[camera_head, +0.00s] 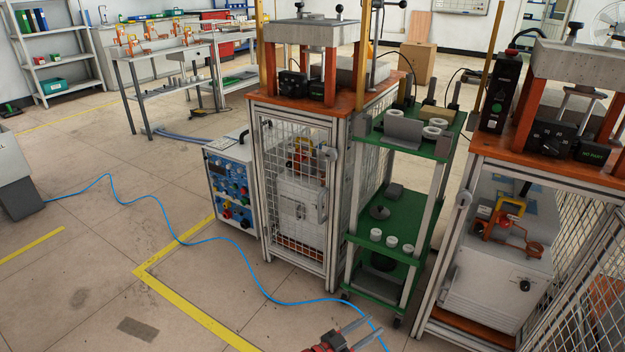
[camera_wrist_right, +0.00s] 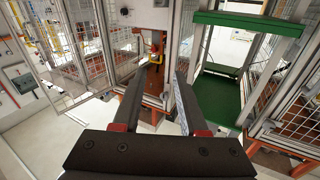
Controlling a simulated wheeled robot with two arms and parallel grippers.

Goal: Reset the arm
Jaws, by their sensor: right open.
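My right gripper (camera_head: 362,333) shows at the bottom edge of the head view, low in front of the green cart, with its two grey fingers apart. In the right wrist view the gripper (camera_wrist_right: 150,92) fills the lower middle. Its fingers are spread, with nothing between them. My left gripper is in neither view.
A green shelf cart (camera_head: 365,255) stands between two caged benches with orange tops, the middle bench (camera_head: 345,105) and the right bench (camera_head: 560,165). A blue control box (camera_head: 232,185) stands left of them. A blue hose (camera_head: 215,232) crosses the floor, which is otherwise open at left.

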